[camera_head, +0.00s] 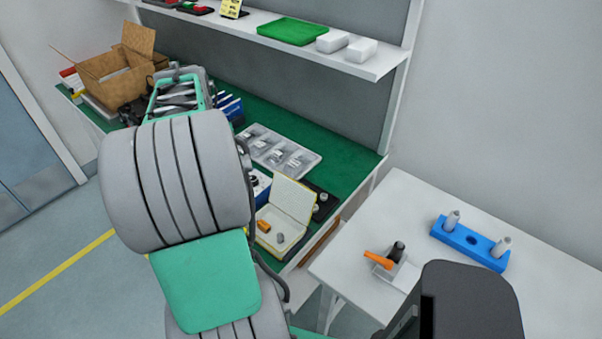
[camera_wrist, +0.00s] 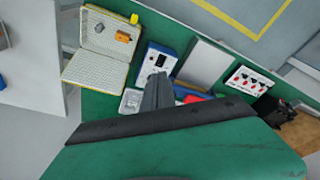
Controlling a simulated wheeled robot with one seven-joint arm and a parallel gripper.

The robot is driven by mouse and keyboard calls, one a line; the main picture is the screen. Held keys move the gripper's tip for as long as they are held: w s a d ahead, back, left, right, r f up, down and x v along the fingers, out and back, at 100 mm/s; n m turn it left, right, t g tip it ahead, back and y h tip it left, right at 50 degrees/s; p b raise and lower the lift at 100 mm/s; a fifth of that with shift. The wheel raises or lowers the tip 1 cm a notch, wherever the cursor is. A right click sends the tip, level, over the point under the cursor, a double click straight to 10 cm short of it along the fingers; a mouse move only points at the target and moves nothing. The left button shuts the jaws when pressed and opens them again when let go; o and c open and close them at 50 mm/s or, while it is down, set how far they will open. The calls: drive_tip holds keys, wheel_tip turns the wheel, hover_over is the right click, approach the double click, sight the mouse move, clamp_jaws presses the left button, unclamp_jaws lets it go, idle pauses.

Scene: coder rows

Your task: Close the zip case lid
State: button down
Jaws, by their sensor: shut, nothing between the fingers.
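The zip case (camera_head: 268,246) has a pale inside and a yellow edge, and lies open at the near right end of the green bench. Its lid (camera_head: 292,197) stands raised. An orange block and a small grey piece lie in its base. My arm hides the gripper in the head view.
A blue-and-white device (camera_wrist: 156,62) stands beside the case. A clear compartment tray (camera_head: 282,150) lies behind it on the bench. A white table (camera_head: 375,215) at the right holds a blue block (camera_head: 470,242) with pegs and an orange-handled clamp (camera_head: 382,260). A shelf (camera_head: 375,68) hangs above the bench.

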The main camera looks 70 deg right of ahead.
sight(295, 196)
drive_tip(key=s+d+f+m+g, duration=0.15)
drive_tip(key=s+d+m, duration=0.25)
drive_tip(key=s+d, duration=0.5)
drive_tip(key=s+d+f+m, duration=0.3)
drive_tip(key=s+d, duration=0.3)
drive_tip(key=s, duration=0.5)
wheel_tip(295, 196, down, 9)
drive_tip(key=a+p, duration=0.2)
drive_tip(key=p, duration=0.2)
drive_tip(key=shift+w+r+y, duration=0.2)
drive_tip(key=shift+w+y, duration=0.1)
drive_tip(key=shift+m, duration=0.3)
